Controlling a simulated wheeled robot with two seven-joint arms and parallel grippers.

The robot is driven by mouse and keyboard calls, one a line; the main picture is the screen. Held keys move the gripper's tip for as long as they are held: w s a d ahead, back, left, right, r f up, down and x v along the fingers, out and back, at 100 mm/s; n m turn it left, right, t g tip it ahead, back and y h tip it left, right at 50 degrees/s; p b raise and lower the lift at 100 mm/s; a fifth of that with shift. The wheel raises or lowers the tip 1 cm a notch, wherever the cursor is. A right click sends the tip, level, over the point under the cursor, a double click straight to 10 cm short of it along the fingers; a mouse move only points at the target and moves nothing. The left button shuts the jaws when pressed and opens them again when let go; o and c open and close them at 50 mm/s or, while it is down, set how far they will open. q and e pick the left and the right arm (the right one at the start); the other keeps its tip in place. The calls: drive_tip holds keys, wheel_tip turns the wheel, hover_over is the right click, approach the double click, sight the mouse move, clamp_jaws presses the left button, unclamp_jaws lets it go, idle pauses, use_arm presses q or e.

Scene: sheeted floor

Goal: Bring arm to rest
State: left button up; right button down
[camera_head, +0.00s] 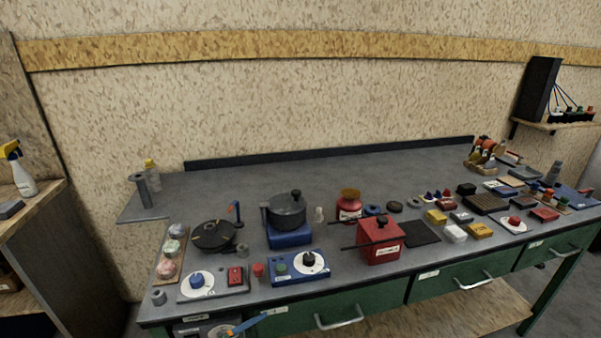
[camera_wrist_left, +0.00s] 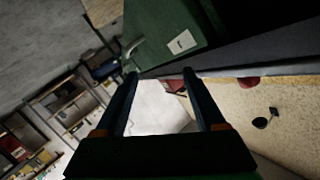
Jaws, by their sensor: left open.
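My left gripper (camera_wrist_left: 160,75) shows in the left wrist view. Its two dark fingers are apart and nothing is held between them. Beyond them are a pale bright surface and part of a green drawer front (camera_wrist_left: 165,25) with a white label. I cannot tell how close the fingers are to the drawer. In the head view I cannot make out either gripper with certainty. My right gripper is in neither view.
A grey workbench (camera_head: 330,165) with green drawers holds a black pan (camera_head: 213,236), a pot (camera_head: 287,209) on a blue base, a red box (camera_head: 380,240) and many small parts. A wooden shelf with a spray bottle (camera_head: 22,175) stands left. Bare bench top lies at the back.

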use_arm(q)
drive_tip(key=s+a+f+n+g+y, duration=0.1)
drive_tip(key=s+a+f+n+y, duration=0.4)
drive_tip(key=s+f, duration=0.4)
drive_tip(key=s+a+f+n+g+y, duration=0.1)
drive_tip(key=s+a+f+n+y, duration=0.5)
drive_tip(key=f, duration=0.6)
drive_tip(key=s+f+n+g, duration=0.1)
drive_tip(key=s+f+g, duration=0.2)
drive_tip(key=s, duration=0.9)
drive_tip(key=s+f+n+g, duration=0.1)
drive_tip(key=s+f+g, duration=0.3)
drive_tip(key=s, duration=0.8)
drive_tip(key=shift+s+d+g, duration=0.2)
drive_tip(key=shift+s+g, duration=0.05)
drive_tip(key=shift+g, duration=0.05)
drive_tip(key=shift+w, duration=0.15)
